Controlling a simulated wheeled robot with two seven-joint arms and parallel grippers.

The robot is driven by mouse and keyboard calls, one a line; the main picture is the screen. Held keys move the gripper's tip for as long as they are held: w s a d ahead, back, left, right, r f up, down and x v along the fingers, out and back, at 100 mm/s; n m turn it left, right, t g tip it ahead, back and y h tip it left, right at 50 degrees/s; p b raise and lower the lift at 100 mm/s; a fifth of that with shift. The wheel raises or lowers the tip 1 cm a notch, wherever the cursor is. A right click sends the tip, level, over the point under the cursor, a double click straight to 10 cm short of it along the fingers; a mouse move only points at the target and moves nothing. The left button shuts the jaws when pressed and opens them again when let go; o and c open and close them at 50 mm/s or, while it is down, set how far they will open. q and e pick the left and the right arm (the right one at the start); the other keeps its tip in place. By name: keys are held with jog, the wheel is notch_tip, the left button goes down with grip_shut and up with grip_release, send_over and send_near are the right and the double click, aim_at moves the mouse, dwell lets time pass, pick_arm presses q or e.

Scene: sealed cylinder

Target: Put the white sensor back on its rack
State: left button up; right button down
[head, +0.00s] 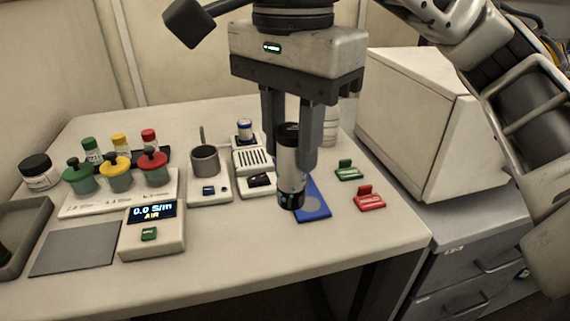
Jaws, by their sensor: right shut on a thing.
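My right gripper (291,150) points down, its fingers shut on a cylinder (290,165) with a black top, a pale grey middle and a dark lower end. The cylinder is upright at the left edge of a blue mat (318,210); I cannot tell whether its bottom touches anything. No piece is clearly recognisable as the white sensor or its rack. Left of the gripper are a white ribbed block (253,159) with a black piece (260,179) in front, and a white base (209,194) carrying a grey cup (205,161). My left gripper is out of view.
A meter (152,235) reads 0.0 S/m AIR. Colour-capped jars stand in a white holder (110,198) at left. A grey mat (75,250) lies at the front left. Green (348,171) and red (369,199) pieces are at right, beside a white box (425,125). The front middle table is clear.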

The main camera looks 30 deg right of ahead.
jog(key=w+d+f, duration=0.3)
jog(key=f, duration=0.1)
jog(key=w+d+f, duration=0.3)
jog(key=f, duration=0.1)
jog(key=w+d+f, duration=0.4)
jog(key=shift+f, duration=0.3)
jog(key=shift+a+f, duration=0.1)
jog(key=shift+f, duration=0.05)
jog(key=shift+f+b, duration=0.25)
jog(key=shift+b, duration=0.2)
jog(key=c, duration=1.1)
grip_release()
jog(key=shift+c, duration=0.2)
jog(key=shift+o, duration=0.2)
jog(key=shift+r, duration=0.25)
pick_arm(q)
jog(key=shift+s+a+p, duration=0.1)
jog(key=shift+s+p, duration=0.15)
jog(key=shift+p, duration=1)
pick_arm(e)
notch_tip(320, 180, up, 12)
